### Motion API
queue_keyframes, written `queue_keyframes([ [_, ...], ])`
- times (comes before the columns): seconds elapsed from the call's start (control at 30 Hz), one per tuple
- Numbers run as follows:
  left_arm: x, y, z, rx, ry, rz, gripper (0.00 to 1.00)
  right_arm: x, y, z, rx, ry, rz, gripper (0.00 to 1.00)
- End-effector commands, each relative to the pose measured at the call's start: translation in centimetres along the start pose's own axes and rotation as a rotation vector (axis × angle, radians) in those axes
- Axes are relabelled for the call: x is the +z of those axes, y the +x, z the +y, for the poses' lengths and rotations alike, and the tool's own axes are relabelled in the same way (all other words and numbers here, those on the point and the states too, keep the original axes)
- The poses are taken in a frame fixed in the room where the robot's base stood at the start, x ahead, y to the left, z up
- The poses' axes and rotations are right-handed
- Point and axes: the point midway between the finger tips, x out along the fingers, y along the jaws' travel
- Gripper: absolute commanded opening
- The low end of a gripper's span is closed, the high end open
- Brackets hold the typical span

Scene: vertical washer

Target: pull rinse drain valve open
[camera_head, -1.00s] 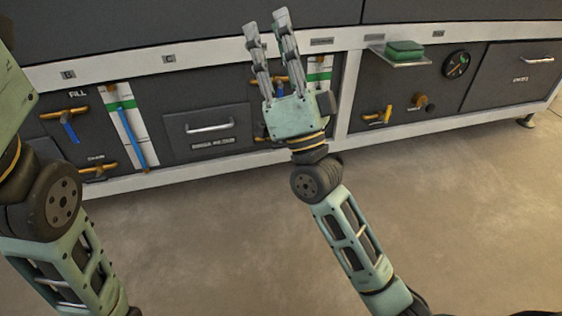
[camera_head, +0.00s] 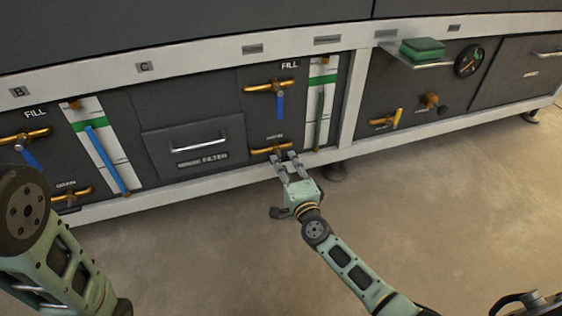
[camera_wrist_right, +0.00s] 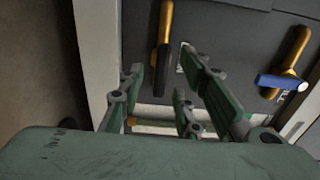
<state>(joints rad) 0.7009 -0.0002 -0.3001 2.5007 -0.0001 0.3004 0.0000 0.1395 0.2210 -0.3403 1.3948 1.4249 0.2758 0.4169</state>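The rinse drain valve is the brass valve (camera_head: 271,149) low on the panel right of the rinse filter drawer, below the fill valve (camera_head: 270,88) with its blue lever. In the right wrist view the drain valve shows as a brass pipe (camera_wrist_right: 166,22) with a dark, narrow lever. My right gripper (camera_head: 285,160) is open at the drain valve, its fingertips close to it. In the wrist view the gripper's fingertips (camera_wrist_right: 162,62) lie on either side of the dark lever, apart from each other; contact is unclear. My left gripper is out of view; only its arm shows.
The rinse filter drawer (camera_head: 196,149) is shut, left of the valve. A level gauge strip (camera_head: 318,105) and a white frame post (camera_head: 351,100) stand to the right. A green sponge (camera_head: 422,48) lies on a shelf. The floor in front is clear.

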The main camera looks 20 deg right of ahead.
Motion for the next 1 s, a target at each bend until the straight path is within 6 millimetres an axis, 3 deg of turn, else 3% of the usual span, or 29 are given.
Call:
queue_keyframes([
  [0.2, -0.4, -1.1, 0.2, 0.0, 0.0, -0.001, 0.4, 0.0, 2.6, 0.1, -0.002, 0.0, 0.0, 0.31],
  [0.53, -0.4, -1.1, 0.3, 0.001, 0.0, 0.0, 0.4, 0.0, 3.1, -0.1, -0.001, -0.001, 0.0, 0.31],
  [0.9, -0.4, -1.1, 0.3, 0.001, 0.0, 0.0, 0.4, 0.0, 3.0, -0.1, -0.001, -0.001, 0.0, 0.0],
  [1.0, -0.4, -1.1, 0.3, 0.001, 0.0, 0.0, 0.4, 0.0, 3.0, -0.1, -0.001, -0.001, 0.0, 0.0],
])
